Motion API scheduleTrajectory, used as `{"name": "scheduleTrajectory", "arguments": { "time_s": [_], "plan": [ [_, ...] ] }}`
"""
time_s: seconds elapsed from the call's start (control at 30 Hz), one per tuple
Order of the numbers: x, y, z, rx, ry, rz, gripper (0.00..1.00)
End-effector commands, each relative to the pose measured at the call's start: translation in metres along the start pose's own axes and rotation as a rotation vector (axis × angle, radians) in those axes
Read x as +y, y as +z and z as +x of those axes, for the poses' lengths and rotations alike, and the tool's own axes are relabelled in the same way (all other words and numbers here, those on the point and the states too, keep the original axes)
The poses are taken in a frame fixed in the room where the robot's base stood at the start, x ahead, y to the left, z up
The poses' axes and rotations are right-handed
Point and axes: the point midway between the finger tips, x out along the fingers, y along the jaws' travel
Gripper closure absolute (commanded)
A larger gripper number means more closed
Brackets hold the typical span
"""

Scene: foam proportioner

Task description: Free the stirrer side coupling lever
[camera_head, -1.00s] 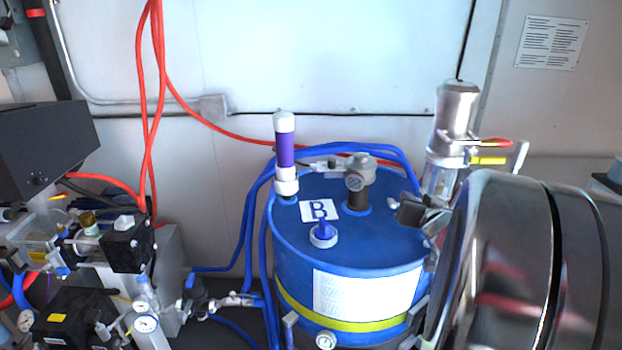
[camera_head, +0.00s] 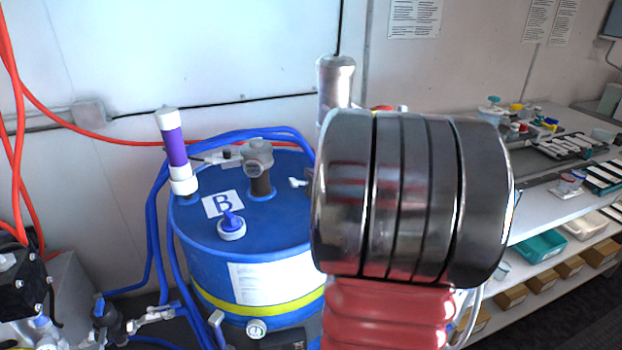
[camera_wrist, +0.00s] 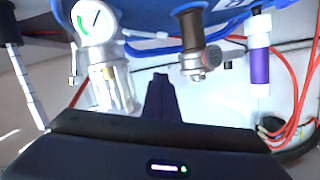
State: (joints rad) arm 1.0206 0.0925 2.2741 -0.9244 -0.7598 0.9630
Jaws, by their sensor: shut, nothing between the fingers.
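In the head view a silver upright cylinder (camera_head: 336,82), which looks like the stirrer unit, stands at the right side of the blue drum (camera_head: 260,240). My own arm hides its lower part. A bit of a red handle (camera_head: 382,107) shows just above my arm; I cannot tell whether it is the coupling lever. In the wrist view a silver cylinder (camera_wrist: 112,88) with a round gauge (camera_wrist: 97,22) lies left of my gripper (camera_wrist: 161,80). My gripper is shut and empty, its dark fingers apart from the fittings. My arm hides it in the head view.
A purple-and-white tube (camera_head: 174,145) and a grey fitting (camera_head: 258,160) rise from the drum lid, with blue hoses around. Red hoses (camera_head: 18,110) hang at left. A bench (camera_head: 545,195) with small items stands at right. The white wall (camera_head: 230,50) is close behind.

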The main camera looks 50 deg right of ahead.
Motion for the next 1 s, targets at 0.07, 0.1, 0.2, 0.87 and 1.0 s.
{"name": "scheduleTrajectory", "arguments": {
  "time_s": [0.07, 0.1, 0.2, 0.87, 1.0],
  "plan": [
    [0.000, 0.001, 0.010, -0.002, -0.001, 0.000, 1.00],
    [0.000, 0.001, 0.015, -0.002, -0.001, 0.001, 1.00],
    [0.000, 0.001, 0.028, -0.003, -0.001, 0.000, 1.00],
    [0.000, 0.032, 0.087, -0.003, 0.000, 0.001, 1.00],
    [0.000, 0.039, 0.088, -0.001, 0.000, 0.001, 1.00]
  ]
}}
